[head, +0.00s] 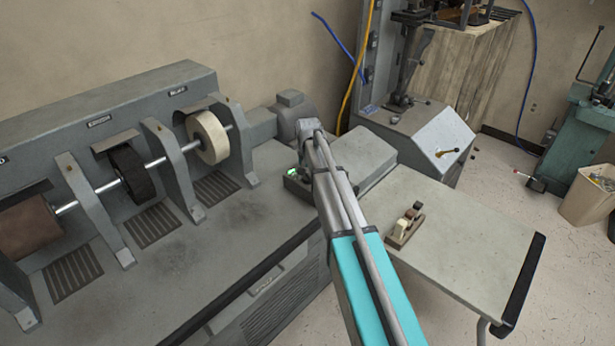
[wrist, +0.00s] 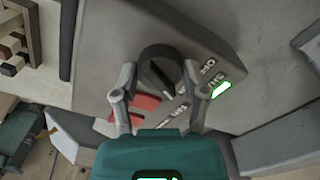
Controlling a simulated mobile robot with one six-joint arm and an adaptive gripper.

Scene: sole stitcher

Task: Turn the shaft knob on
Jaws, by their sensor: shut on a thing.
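The dark round shaft knob (wrist: 158,56) sits on a grey control panel (wrist: 200,45) in the wrist view. A pale pointer line shows on the knob's face. White lettering, including "OFF", is printed to its right, and a small green light (wrist: 222,90) glows by the lettering. My gripper (wrist: 159,72) is shut on the knob, one finger on each side. Two red parts (wrist: 146,103) lie partly hidden between the fingers. In the head view, my arm covers the knob and most of the control box; its green light (head: 292,172) shows left of the arm.
The grey machine (head: 235,225) carries a shaft (head: 105,187) with a pale wheel (head: 209,136), a black wheel (head: 129,174) and a brown drum (head: 28,230). A side table (head: 470,240) holding a small wooden block set (head: 405,226) stands right of my arm.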

